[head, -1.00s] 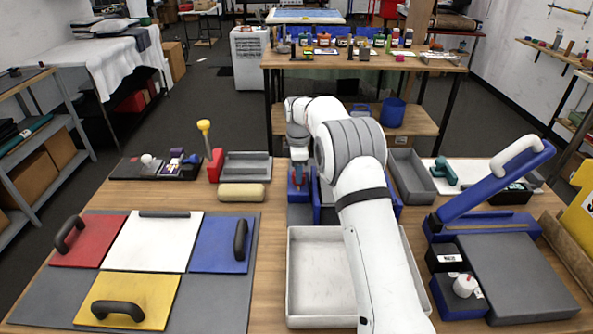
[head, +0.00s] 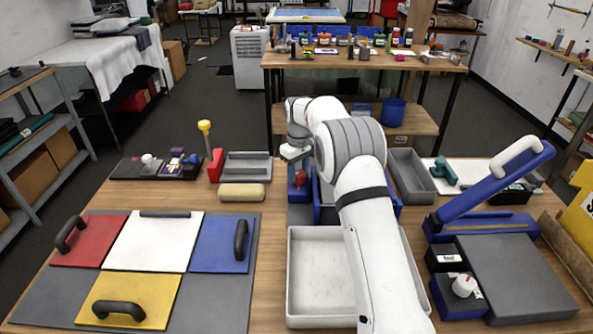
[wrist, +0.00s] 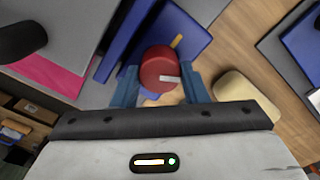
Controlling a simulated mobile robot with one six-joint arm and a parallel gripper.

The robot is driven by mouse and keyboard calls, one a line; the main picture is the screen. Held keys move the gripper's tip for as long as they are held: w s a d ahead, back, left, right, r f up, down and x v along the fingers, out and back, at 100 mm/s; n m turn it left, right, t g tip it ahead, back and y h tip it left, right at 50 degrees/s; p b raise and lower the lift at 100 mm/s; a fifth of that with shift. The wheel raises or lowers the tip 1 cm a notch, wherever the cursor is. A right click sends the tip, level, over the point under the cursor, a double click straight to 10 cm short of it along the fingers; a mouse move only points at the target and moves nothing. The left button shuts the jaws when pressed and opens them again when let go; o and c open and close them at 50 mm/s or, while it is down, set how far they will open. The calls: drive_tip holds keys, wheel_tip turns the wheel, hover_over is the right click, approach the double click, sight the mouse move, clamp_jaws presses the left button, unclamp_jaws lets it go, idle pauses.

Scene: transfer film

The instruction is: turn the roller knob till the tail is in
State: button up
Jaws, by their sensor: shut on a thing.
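The red roller knob (wrist: 158,66) with a white mark on its face sits on a blue housing (wrist: 190,27) in the wrist view. My gripper (wrist: 161,86) is shut on it, one blue finger at each side. The white mark points right, and a yellow tab (wrist: 178,41) shows on the housing above the knob. In the head view the red knob (head: 300,178) shows under my gripper (head: 296,166), left of my forearm. A pink sheet (wrist: 50,76) lies at the left in the wrist view; I cannot tell whether it is the tail. My arm hides much of the roller unit.
A pale tray (head: 304,272) lies in front of the roller unit. A cream roll (head: 241,192) and a red stand with a yellow-topped tool (head: 215,165) are to the left. Coloured panels with handles lie at front left. A blue lever press (head: 490,190) stands right.

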sight(298, 172)
drive_tip(key=m, duration=1.1)
drive_tip(key=shift+m, duration=0.5)
drive_tip(key=o, duration=1)
drive_tip(key=shift+c, duration=0.2)
wheel_tip(298, 172, up, 8)
drive_tip(key=p, duration=0.5)
drive_tip(key=shift+p, duration=0.35)
